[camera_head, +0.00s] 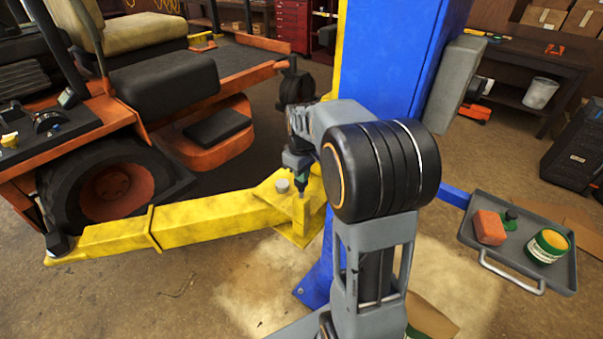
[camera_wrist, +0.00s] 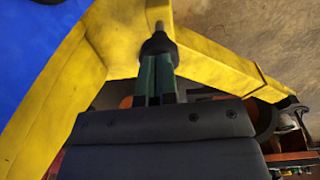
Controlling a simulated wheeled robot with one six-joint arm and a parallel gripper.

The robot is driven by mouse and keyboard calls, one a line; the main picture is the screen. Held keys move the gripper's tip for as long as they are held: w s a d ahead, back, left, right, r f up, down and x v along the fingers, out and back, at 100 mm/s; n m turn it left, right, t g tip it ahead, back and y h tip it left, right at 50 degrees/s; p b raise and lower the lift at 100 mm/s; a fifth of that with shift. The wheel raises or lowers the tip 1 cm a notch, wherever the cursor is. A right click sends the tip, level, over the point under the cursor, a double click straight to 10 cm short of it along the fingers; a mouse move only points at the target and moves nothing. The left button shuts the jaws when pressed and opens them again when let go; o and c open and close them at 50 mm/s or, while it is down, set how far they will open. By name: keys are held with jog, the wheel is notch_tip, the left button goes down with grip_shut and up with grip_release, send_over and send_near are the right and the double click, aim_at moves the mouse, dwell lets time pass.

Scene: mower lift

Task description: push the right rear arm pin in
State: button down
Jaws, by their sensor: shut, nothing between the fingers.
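The yellow lift arm (camera_head: 185,222) runs from the blue post (camera_head: 385,60) to the left, its pivot bracket (camera_head: 290,232) at the post's foot. A short grey round pin head (camera_head: 282,186) stands up from the bracket top. My gripper (camera_head: 299,178) points down over the bracket, just right of that head. In the wrist view, my gripper (camera_wrist: 158,48) has its two green fingers together, nothing between them. Their dark tips meet a narrow grey pin (camera_wrist: 158,26) at the yellow bracket. I cannot tell whether they touch it or how deep it sits.
A grey tray (camera_head: 480,240) at right holds a red block (camera_head: 489,227) and an open tin (camera_head: 547,246). A workbench stands back right. Floor in front is mostly clear.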

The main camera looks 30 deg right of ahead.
notch_tip(320, 180, down, 4)
jog(key=shift+r+b, duration=0.1)
jog(key=shift+b, duration=1.15)
jog(key=shift+s, duration=0.1)
jog(key=shift+r+p, duration=0.35)
jog(key=shift+p, duration=0.1)
notch_tip(320, 180, up, 14)
jog(key=p, duration=0.2)
jog(key=shift+s, duration=0.15)
